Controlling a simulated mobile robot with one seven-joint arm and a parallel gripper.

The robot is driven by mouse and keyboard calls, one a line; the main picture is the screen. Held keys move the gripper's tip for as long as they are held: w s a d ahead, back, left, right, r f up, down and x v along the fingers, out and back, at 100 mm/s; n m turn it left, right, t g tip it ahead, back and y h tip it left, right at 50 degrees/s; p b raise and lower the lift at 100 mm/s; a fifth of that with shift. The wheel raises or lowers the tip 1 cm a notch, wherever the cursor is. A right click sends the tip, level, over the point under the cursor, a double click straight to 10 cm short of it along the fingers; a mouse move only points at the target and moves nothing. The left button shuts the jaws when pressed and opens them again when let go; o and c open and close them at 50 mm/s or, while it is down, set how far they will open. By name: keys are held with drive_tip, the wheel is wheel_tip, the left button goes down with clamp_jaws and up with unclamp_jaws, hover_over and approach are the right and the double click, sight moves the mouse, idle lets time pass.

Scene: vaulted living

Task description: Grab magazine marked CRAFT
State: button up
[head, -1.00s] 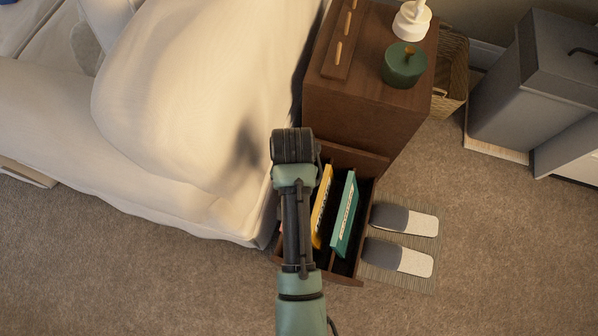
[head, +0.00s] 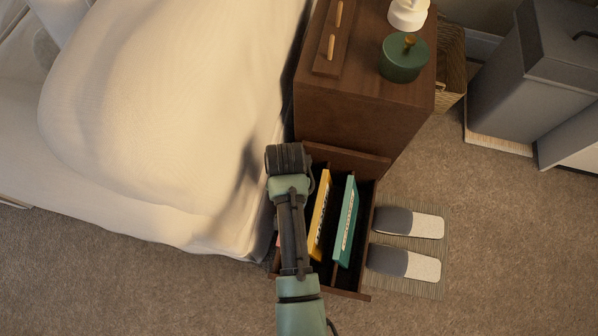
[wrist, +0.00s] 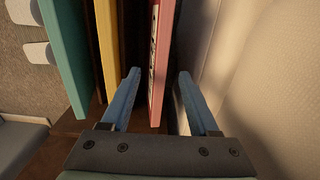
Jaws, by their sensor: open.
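An open drawer (head: 345,291) holds a yellow magazine (head: 319,215) and a teal magazine (head: 346,222), both standing on edge. In the wrist view a pink magazine (wrist: 161,60) stands nearest the bed, right of the yellow (wrist: 107,45) and teal (wrist: 66,55) ones. The lettering on the spines is too small or angled to read, so I cannot tell which is marked CRAFT. My gripper (wrist: 160,72) is open, with one finger on each side of the pink magazine's lower end. In the head view my arm hides the gripper and most of the pink magazine.
The cream bed (head: 170,130) stands close on the drawer's left. The brown cabinet (head: 350,115) rises behind it, with a green pot (head: 404,58) on top. Grey slippers (head: 405,262) lie on a mat to the right. Carpet in front is clear.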

wheel_tip(320, 180, down, 4)
drive_tip(key=b, duration=0.3)
drive_tip(key=shift+s+d+f, duration=0.15)
drive_tip(key=shift+f, duration=0.1)
drive_tip(key=shift+r, duration=0.1)
clamp_jaws()
drive_tip(key=shift+a, duration=0.2)
idle(0.7)
